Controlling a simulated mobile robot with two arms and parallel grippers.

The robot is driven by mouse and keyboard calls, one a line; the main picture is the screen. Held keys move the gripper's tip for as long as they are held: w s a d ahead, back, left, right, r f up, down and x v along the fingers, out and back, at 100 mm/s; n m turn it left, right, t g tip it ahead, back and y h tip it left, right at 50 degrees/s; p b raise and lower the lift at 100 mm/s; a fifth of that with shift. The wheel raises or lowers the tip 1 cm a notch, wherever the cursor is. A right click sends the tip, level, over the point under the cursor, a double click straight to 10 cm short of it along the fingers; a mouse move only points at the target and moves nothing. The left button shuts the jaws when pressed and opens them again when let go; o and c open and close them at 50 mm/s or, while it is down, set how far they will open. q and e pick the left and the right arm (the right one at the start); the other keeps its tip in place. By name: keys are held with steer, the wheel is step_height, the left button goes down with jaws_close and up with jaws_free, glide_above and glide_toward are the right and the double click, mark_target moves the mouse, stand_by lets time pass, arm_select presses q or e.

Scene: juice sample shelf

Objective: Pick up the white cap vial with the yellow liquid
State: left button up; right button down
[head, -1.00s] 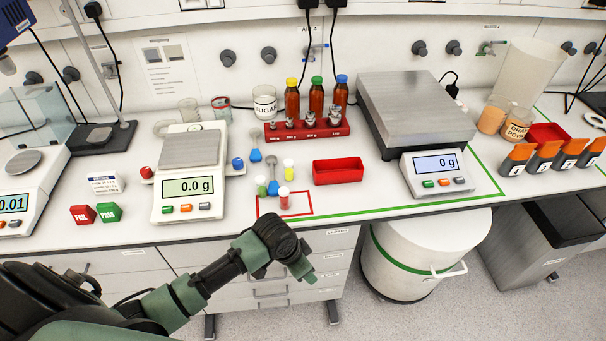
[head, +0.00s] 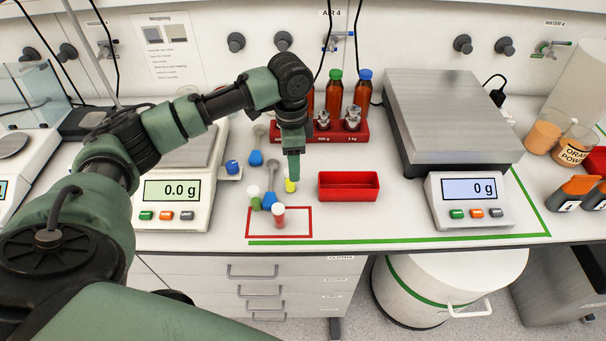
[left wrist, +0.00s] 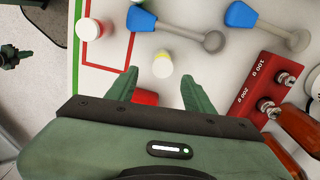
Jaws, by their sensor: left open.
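The white cap vial with the yellow liquid (left wrist: 163,65) stands upright on the bench; the left wrist view shows its cap and a strip of yellow. In the head view my left arm hides most of it, and some yellow (head: 291,185) shows below the gripper. My left gripper (head: 292,172) points down at it. In the left wrist view its open fingers (left wrist: 158,80) spread to either side, with the vial just past the fingertips, apart from them. A dark green part at the left edge of that view looks like my right gripper (left wrist: 14,56); its jaws are unclear.
A red-liquid vial (head: 279,216) stands inside a red outline, and a green-liquid vial (head: 254,198) stands nearby. Blue-handled scoops (head: 270,199) lie close by. A red tray (head: 348,187) is to the right. A red weight rack (head: 350,133) and bottles stand behind.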

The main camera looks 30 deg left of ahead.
mark_target(289, 181)
arm_select(q)
steer(key=shift+w+a+f, duration=0.15)
steer(key=shift+a+f, duration=0.1)
steer(key=shift+a, duration=0.1)
steer(key=shift+s+a+r+b, duration=0.1)
steer(key=shift+s+r+b, duration=0.05)
steer(key=shift+s+b, duration=0.15)
steer(key=shift+s+f+p, duration=0.25)
steer(key=shift+f+p, duration=0.15)
steer(key=shift+f, duration=0.55)
step_height(289, 181, down, 5)
steer(key=shift+w+a+r+p, duration=0.1)
steer(key=shift+p, duration=0.75)
steer(key=shift+f, duration=0.3)
steer(key=shift+c, duration=0.9)
jaws_close()
arm_select(e)
steer(key=shift+s+d+r, duration=0.1)
steer(key=shift+s+r, duration=0.1)
steer(key=shift+s, duration=0.35)
steer(key=shift+s+d+r, duration=0.1)
steer(key=shift+s+r, duration=0.05)
steer(key=shift+s, duration=0.35)
